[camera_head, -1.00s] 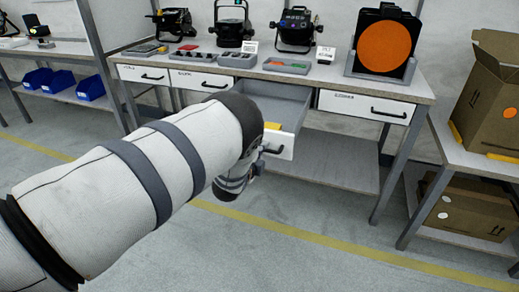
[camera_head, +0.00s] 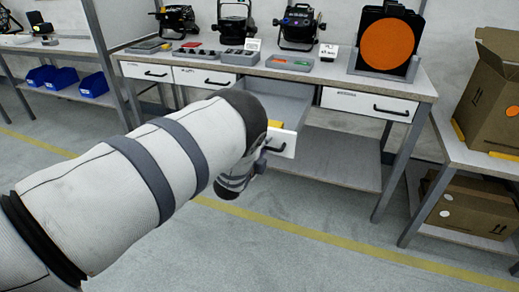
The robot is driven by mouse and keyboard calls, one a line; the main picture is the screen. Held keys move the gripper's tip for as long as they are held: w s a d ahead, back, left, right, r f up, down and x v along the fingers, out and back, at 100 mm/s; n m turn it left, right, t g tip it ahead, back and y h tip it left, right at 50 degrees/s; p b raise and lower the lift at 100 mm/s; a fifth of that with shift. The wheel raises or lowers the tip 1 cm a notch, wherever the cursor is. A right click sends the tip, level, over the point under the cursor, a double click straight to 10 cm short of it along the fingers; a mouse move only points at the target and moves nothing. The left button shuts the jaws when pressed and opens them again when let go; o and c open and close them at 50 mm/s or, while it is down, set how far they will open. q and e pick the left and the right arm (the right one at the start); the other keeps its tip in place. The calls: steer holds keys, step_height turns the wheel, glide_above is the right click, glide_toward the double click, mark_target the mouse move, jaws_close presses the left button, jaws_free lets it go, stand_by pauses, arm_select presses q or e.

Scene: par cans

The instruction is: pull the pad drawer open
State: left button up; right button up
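A drawer (camera_head: 283,106) in the middle right of the workbench stands pulled well out, its grey inside showing. I take it for the pad drawer, but its label is hidden. A yellow piece (camera_head: 274,123) shows at its white front, and its black handle (camera_head: 277,149) is partly visible. My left gripper (camera_head: 262,164) is just below and left of that handle, mostly hidden behind my own wrist. Whether its fingers touch the handle, or are open or shut, I cannot tell. My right gripper is not in view.
Shut drawers flank the open one, at right (camera_head: 368,104) and left (camera_head: 205,78). Lamps and an orange disc (camera_head: 385,46) stand on the bench (camera_head: 335,72). A lower shelf (camera_head: 335,160) lies under it. Cardboard boxes (camera_head: 494,90) stand at right; the floor in front is clear.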

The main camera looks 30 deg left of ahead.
arm_select(q)
steer(key=v, duration=1.1)
steer(key=shift+s, duration=0.35)
steer(key=shift+r, duration=0.1)
